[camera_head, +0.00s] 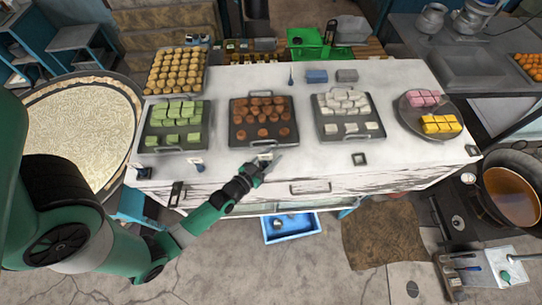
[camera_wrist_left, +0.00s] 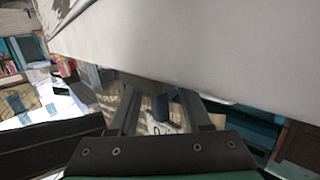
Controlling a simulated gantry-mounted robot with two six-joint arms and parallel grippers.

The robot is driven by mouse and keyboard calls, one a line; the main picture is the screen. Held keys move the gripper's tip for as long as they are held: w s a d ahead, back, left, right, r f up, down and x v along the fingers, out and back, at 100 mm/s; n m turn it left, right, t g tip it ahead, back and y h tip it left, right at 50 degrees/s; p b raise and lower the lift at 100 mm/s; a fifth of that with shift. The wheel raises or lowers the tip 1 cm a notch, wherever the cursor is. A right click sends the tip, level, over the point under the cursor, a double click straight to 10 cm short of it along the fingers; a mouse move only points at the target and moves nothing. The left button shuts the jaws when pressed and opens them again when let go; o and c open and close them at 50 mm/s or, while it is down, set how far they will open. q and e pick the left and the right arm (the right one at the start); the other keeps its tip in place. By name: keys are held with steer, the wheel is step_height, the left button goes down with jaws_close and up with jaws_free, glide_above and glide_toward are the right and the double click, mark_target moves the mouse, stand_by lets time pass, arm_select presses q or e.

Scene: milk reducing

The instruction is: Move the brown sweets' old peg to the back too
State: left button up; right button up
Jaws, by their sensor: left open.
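The brown sweets (camera_head: 262,105) stand in rows on a dark tray (camera_head: 234,140) near the middle of the white counter. My left gripper (camera_head: 272,160) is open at the counter's front edge, just below that tray. A small pale piece (camera_head: 265,156) shows beside its fingers; I cannot tell whether it is the peg. In the left wrist view a dark blue upright piece (camera_wrist_left: 160,107) shows between the open fingers (camera_wrist_left: 158,100); I cannot tell what it is or whether they touch it. My right gripper is out of view.
Trays of green sweets (camera_head: 176,114) and white sweets (camera_head: 346,104) flank the brown ones. A blue block (camera_head: 317,76) and a grey block (camera_head: 347,75) sit at the back. Small holders (camera_head: 197,166) (camera_head: 359,159) stand along the front edge. The back strip has free room.

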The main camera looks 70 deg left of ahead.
mark_target(260, 167)
arm_select(q)
steer(key=shift+s+d, duration=0.2)
steer(key=shift+s, duration=0.1)
steer(key=b+v, duration=0.1)
steer(key=v, duration=0.1)
steer(key=b+v, duration=0.1)
steer(key=v, duration=0.1)
steer(key=shift+s+f, duration=0.2)
steer(key=shift+s, duration=0.15)
steer(key=v, duration=0.6)
steer(key=shift+r+b, duration=0.4)
steer(key=shift+o, duration=0.5)
steer(key=shift+s+d, duration=0.1)
